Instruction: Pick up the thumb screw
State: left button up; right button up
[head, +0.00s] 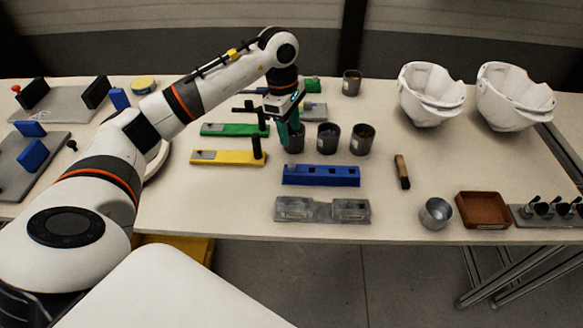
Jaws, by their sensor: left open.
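My left gripper (286,132) points down with teal fingers at the leftmost dark cup (298,143) of a row of three. It is open, and its fingertips are at or just inside the cup's rim; I cannot tell which. No thumb screw can be made out. The inside of that cup is largely hidden by the fingers. The middle cup (328,142) and right cup (361,144) hold small parts too small to identify. My right gripper is not in view.
A blue block with holes (320,181), a grey fixture (322,214) and green (225,130) and yellow (220,157) fixtures lie nearby. Another dark cup (351,88) stands behind. White helmet shells (430,108), a brush (402,178), a metal bowl (435,218) and a brown tray (483,224) are right.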

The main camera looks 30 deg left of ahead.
pick_arm(q)
jog(key=p, duration=0.1)
send_over(292, 164)
jog(key=f, duration=0.6)
jog(key=shift+s, duration=0.2)
notch_tip(292, 164, down, 5)
jog(key=shift+a+p, duration=0.15)
jog(key=shift+p, duration=0.9)
jog(key=shift+w+f, duration=0.1)
jog(key=shift+f, duration=0.25)
jog(key=shift+c, duration=0.6)
grip_shut()
